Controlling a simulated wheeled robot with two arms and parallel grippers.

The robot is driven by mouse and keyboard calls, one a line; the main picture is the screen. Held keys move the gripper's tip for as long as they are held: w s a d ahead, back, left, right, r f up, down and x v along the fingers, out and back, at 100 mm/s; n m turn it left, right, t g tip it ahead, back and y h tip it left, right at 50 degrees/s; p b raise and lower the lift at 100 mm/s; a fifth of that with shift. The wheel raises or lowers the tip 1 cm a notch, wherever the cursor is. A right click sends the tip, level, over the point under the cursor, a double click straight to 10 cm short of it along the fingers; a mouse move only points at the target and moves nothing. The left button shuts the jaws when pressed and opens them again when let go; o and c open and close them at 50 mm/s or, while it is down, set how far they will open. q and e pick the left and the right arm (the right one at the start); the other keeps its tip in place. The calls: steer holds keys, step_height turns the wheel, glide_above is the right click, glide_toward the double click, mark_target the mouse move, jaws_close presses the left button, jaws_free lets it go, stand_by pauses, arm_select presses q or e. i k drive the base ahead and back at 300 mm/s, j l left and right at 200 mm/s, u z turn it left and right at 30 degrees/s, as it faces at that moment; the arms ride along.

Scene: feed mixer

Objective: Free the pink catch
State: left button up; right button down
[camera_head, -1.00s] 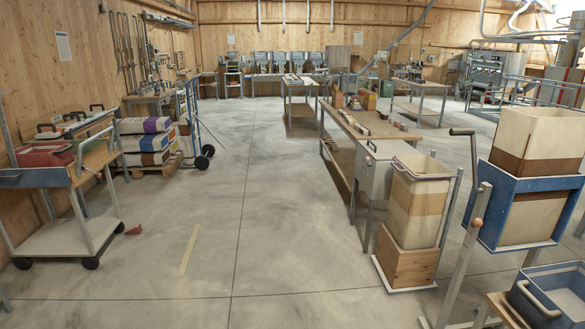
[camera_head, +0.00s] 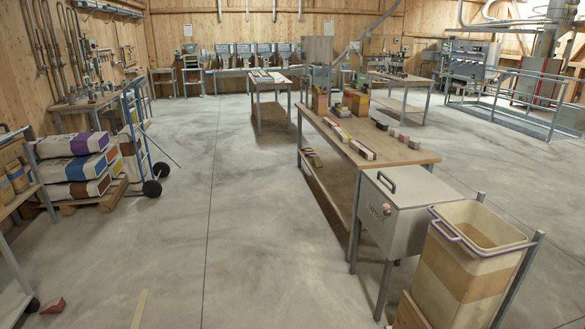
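A small pinkish part (camera_head: 387,210) shows on the front face of a grey metal box (camera_head: 407,196) on legs, to the right of the middle. It may be the pink catch, but it is too small to make out its shape or state. The box has a flat lid with a dark handle (camera_head: 386,181), and the lid looks closed. Neither of my grippers is in view.
A tan bin with a purple rim handle (camera_head: 478,240) stands in front of the box on the right. A long wooden workbench (camera_head: 405,152) runs behind it. Stacked sacks (camera_head: 72,168) and a blue hand truck (camera_head: 138,140) stand left. The middle floor is clear.

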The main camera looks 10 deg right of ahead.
mark_target(386, 207)
steer(key=i+z, duration=0.15)
steer(key=i, duration=0.35)
steer(key=i+j+z, duration=0.15)
steer(key=i, duration=0.3)
steer(key=i+j+z, duration=0.15)
steer(key=i, duration=0.35)
steer(key=i+j+z, duration=0.15)
steer(key=i, duration=0.3)
steer(key=i+j+z, duration=0.15)
steer(key=i+j, duration=0.2)
steer(key=i, duration=0.1)
